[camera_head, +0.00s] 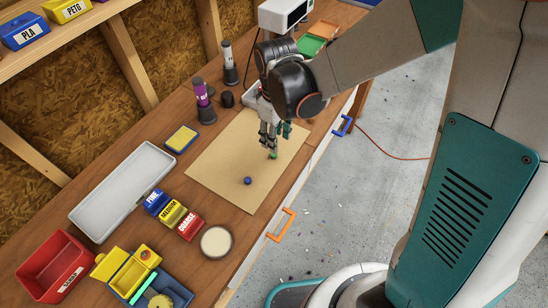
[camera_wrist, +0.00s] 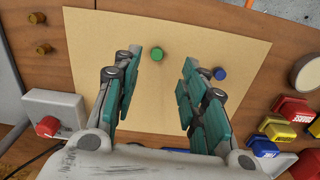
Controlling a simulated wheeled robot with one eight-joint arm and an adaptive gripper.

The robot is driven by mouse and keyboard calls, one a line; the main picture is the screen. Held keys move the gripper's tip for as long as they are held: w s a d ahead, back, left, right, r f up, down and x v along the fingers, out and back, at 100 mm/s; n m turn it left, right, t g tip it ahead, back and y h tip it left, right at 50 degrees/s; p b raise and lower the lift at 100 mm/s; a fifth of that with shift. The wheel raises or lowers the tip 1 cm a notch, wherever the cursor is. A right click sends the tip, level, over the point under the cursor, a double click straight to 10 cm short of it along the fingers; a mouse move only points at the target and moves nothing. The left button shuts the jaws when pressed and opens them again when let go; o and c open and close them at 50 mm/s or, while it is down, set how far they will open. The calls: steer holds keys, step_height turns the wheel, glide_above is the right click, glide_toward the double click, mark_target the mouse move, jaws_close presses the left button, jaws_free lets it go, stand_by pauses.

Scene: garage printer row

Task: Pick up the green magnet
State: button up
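The green magnet (camera_head: 273,155) is a small round piece on the tan sheet (camera_head: 228,150). In the wrist view the green magnet (camera_wrist: 158,54) lies beyond my fingertips, between the lines of the two fingers and apart from them. My gripper (camera_head: 270,138) points down above the sheet, near the magnet; in the wrist view its teal-padded fingers (camera_wrist: 160,72) stand wide apart with nothing between them. A blue magnet (camera_head: 248,180) lies on the same sheet; in the wrist view it shows just right of the right fingertip (camera_wrist: 220,73).
The wooden bench also holds a grey tray (camera_head: 82,212), labelled blue, yellow and red blocks (camera_head: 172,214), a round pale disc (camera_head: 216,241), a red bin (camera_head: 30,266) and dark upright bottles (camera_head: 204,96). The sheet around the two magnets is clear.

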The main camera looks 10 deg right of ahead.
mark_target(274, 156)
step_height(274, 156, down, 3)
steer(key=shift+r+b, duration=0.1)
steer(key=shift+b, duration=0.55)
steer(key=shift+w+a+f+b, duration=0.1)
steer(key=shift+w+f+b, duration=0.1)
steer(key=shift+f+b, duration=0.95)
steer(key=shift+w+a+f+b, duration=0.15)
steer(key=shift+f+b, duration=0.45)
steer(key=shift+f, duration=1)
steer(key=shift+w, duration=0.1)
steer(key=shift+r, duration=0.1)
jaws_close()
